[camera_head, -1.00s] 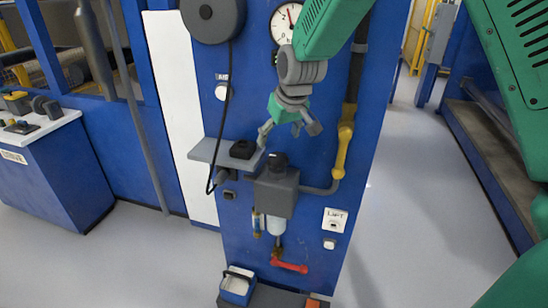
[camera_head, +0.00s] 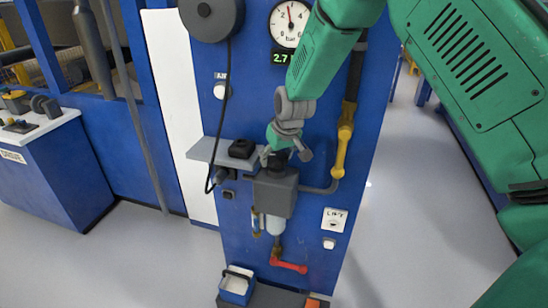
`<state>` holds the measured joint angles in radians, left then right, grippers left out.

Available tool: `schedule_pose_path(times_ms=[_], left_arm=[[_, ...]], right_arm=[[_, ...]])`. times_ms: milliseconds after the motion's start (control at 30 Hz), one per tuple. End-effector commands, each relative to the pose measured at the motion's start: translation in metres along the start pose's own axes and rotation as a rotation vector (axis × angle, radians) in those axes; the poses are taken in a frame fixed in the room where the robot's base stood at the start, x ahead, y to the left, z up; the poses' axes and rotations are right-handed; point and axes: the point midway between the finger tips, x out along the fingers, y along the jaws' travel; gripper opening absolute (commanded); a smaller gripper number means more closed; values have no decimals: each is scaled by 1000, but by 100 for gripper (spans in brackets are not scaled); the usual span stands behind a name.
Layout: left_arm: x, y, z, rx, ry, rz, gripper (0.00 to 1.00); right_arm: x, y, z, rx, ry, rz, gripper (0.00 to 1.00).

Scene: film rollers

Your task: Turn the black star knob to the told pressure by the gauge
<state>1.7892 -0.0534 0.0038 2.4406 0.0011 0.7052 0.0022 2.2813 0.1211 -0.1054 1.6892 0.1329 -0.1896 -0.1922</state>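The black star knob (camera_head: 278,166) sits on top of the grey regulator block (camera_head: 275,193) on the blue panel. My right gripper (camera_head: 285,158) points down over the knob, its fingers spread around it. Whether the fingers touch the knob I cannot tell, and the gripper's lower part partly hides it. The round pressure gauge (camera_head: 291,24) is at the top of the panel, its needle pointing near straight up. The small display (camera_head: 284,58) under it reads about 2.7 in green; its right side is covered by my arm. My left gripper is not in view.
A yellow valve handle (camera_head: 344,137) is at right, and a red lever (camera_head: 289,266) is below. A blue bin (camera_head: 237,286) stands at the panel's foot.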

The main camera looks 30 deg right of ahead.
Motion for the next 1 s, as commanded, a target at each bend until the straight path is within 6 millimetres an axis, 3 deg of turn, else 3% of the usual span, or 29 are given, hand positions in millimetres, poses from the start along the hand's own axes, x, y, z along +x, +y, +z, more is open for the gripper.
schedule_pose_path(times_ms=[100,833,867,900,1000], left_arm=[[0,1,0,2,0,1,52],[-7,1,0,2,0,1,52],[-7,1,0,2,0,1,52],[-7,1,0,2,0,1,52],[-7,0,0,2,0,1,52]], right_arm=[[1,-3,0,-1,-2,-8,20],[2,-3,3,-110,-12,-49,20],[2,-3,4,-110,-12,-48,52],[2,-3,4,-110,-12,-48,66],[1,-4,2,-110,-9,-48,70]])
